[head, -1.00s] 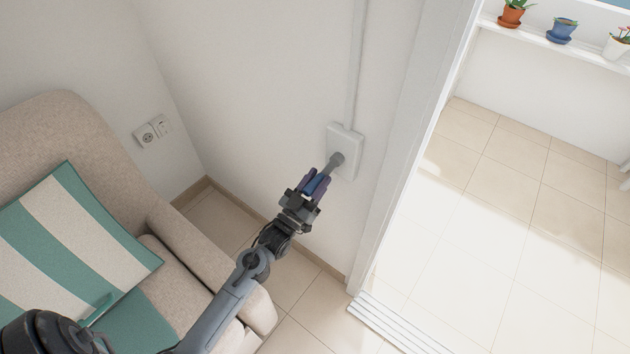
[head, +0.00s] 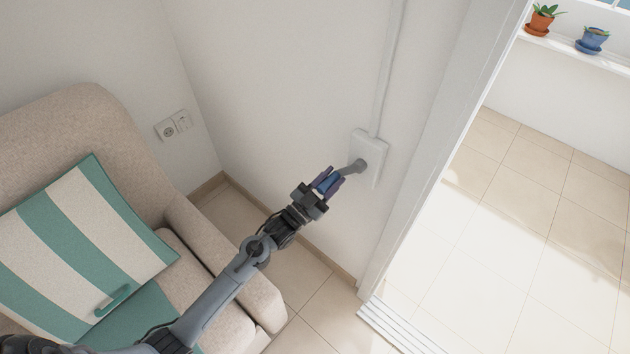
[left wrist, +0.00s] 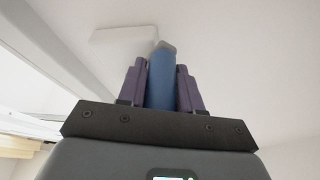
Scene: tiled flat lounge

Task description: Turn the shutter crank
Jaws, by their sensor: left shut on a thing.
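The shutter crank has a grey arm (head: 352,167) that comes out of a white wall box (head: 369,150). Its blue handle (head: 327,183) lies between the fingers of my left gripper (head: 328,181), which is shut on it. In the left wrist view the blue handle (left wrist: 160,82) stands between the two purple fingers, with the grey end of the crank at its tip. The white box (left wrist: 124,45) shows behind it. The fingers hide part of the handle. My right gripper is not in view.
A beige armchair (head: 218,240) with a green-striped cushion (head: 85,240) stands at the left, under my left arm. A wall socket (head: 167,130) is behind it. A door frame (head: 425,130) and sill (head: 395,328) stand right of the box. Flower pots (head: 592,40) line a far ledge.

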